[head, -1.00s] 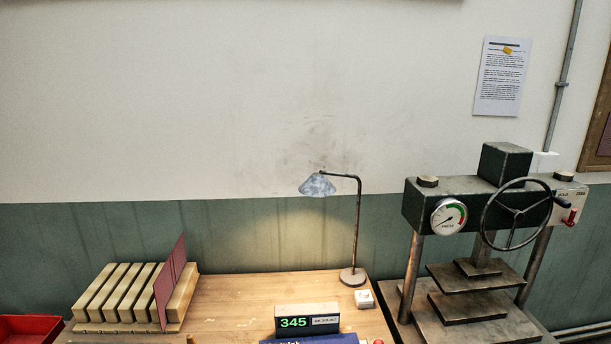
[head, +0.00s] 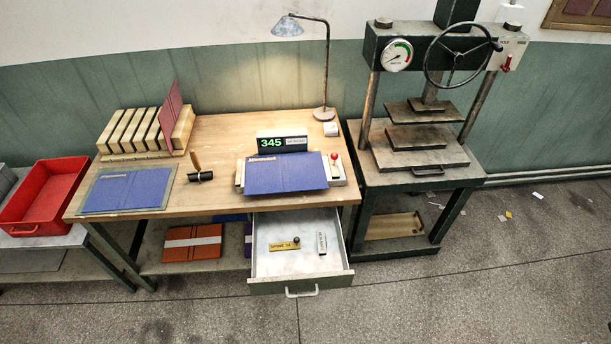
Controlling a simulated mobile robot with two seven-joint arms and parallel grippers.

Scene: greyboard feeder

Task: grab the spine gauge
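In the head view a brass-coloured strip with a dark knob, marked with lettering that seems to read "SPINE" and a number, is the spine gauge (head: 283,246). It lies flat in the open drawer (head: 268,267) under the wooden workbench. A small grey lettered block (head: 322,243) lies to its right in the same drawer, apart from it. Neither of my grippers shows in the view.
The workbench (head: 225,135) carries a blue cover (head: 286,174) on a feeder with a 345 display (head: 282,142), another blue cover (head: 128,190), a slotted wooden rack (head: 125,131) and a lamp (head: 325,70). A press (head: 415,140) stands right, a red tray (head: 45,195) left. Floor in front is clear.

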